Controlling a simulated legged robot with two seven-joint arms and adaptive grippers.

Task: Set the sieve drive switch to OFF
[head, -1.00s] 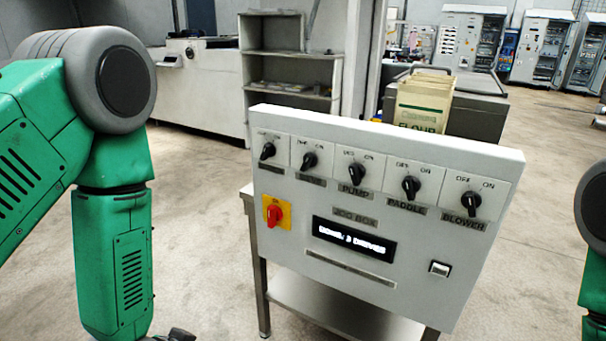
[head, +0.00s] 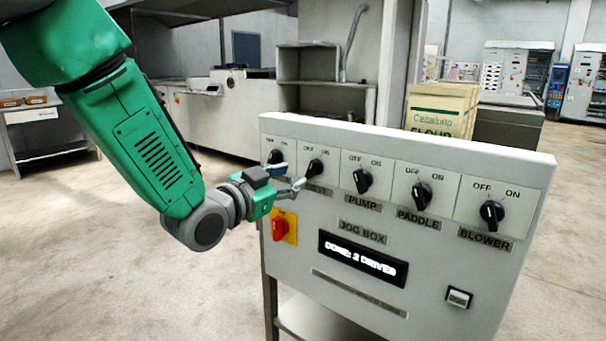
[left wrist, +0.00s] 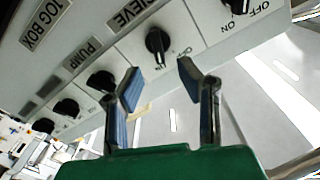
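The white jog box (head: 285,267) stands ahead with a row of black rotary knobs. The sieve knob (head: 315,167) is second from the left in the head view. In the left wrist view the sieve knob (left wrist: 158,40) is beside its SIEVE label (left wrist: 131,13). My left gripper (head: 291,177) is open and empty, close in front of the panel's left knobs. In the left wrist view its blue-padded fingers (left wrist: 159,80) are apart, with the sieve knob beyond their gap. My right gripper is out of view.
The pump (head: 363,180), paddle (head: 419,196) and blower (head: 492,213) knobs are to the right. The leftmost knob (head: 275,157) is close to my left fingers. A red switch (head: 280,229) on a yellow plate sits below them. The display (head: 362,260) is lit.

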